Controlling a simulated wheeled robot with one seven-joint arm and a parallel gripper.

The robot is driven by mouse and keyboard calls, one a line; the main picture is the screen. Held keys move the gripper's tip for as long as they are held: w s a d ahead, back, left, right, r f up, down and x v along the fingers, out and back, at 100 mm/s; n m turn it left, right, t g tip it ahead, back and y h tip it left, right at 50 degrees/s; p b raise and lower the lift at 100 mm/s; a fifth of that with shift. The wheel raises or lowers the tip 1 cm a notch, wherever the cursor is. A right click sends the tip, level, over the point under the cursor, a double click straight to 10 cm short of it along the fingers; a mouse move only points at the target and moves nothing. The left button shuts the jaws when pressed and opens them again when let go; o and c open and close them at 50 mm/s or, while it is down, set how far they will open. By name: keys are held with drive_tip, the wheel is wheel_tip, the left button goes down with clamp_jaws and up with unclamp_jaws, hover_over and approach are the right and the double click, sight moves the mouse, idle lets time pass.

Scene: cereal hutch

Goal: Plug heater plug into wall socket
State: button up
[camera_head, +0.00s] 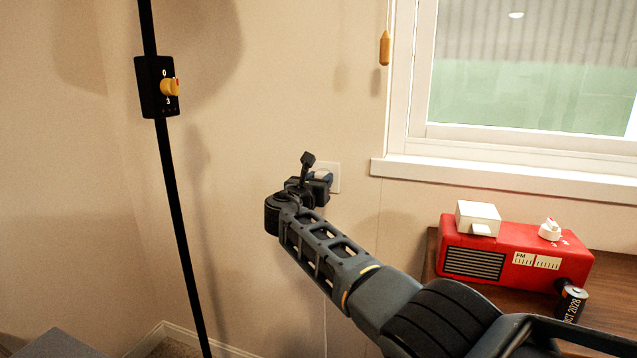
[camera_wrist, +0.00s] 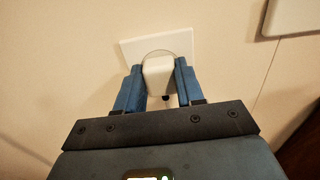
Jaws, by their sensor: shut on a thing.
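The white heater plug (camera_wrist: 158,77) sits between the two blue fingers of my gripper (camera_wrist: 158,82) in the wrist view. My gripper is shut on it. The white wall socket (camera_wrist: 130,48) is right behind the plug, and the plug covers the middle of its round recess. Whether the pins are fully in cannot be seen. In the head view my gripper (camera_head: 318,176) is at the wall in front of the socket plate (camera_head: 335,178), hiding most of the plug. A thin cord hangs down the wall below the gripper.
A black pole with a dial box (camera_head: 157,87) stands left of my arm. A window sill (camera_head: 500,178) is to the right. A red radio (camera_head: 515,252) with a white box on top and a dark can (camera_head: 571,303) are on a wooden table (camera_head: 430,262).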

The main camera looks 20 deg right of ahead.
drive_tip(key=shift+w, duration=0.1)
drive_tip(key=o, duration=1.1)
drive_tip(key=shift+c, duration=0.2)
